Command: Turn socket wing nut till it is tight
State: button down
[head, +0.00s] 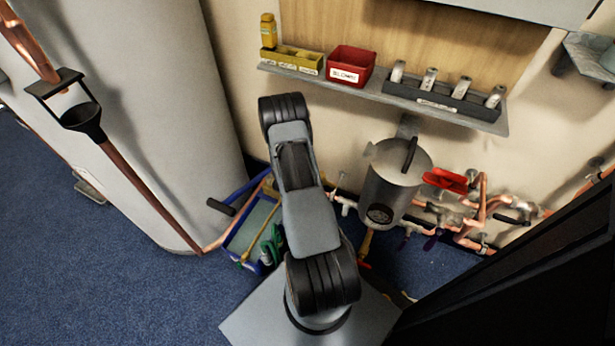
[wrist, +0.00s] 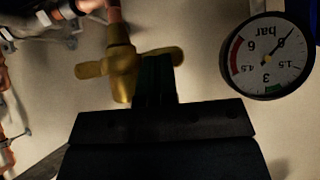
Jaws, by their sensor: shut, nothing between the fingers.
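A brass wing nut (wrist: 121,68) shows in the wrist view, left of the middle, with one wing to the left and one to the right. A copper-coloured pipe end meets it from above. My gripper (wrist: 157,70) is shut and empty, its dark fingers close together. The fingertips are at the right wing and overlap it in the picture; I cannot tell whether they touch it. In the head view my arm hides the gripper, and I cannot make out the wing nut there.
A round pressure gauge (wrist: 272,56), upside down in the wrist view, is right of the fingers. In the head view a grey canister (head: 393,185) and copper pipes (head: 480,205) line the wall. A shelf (head: 490,127) holds bins above. A blue tray (head: 235,240) lies left of my arm.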

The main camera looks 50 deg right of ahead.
jog(key=shift+w+d+p, duration=0.2)
jog(key=shift+w+d, duration=0.15)
jog(key=shift+d, duration=0.5)
jog(key=shift+w+d+p, duration=0.15)
jog(key=shift+w+d, duration=0.15)
jog(key=shift+d, duration=0.7)
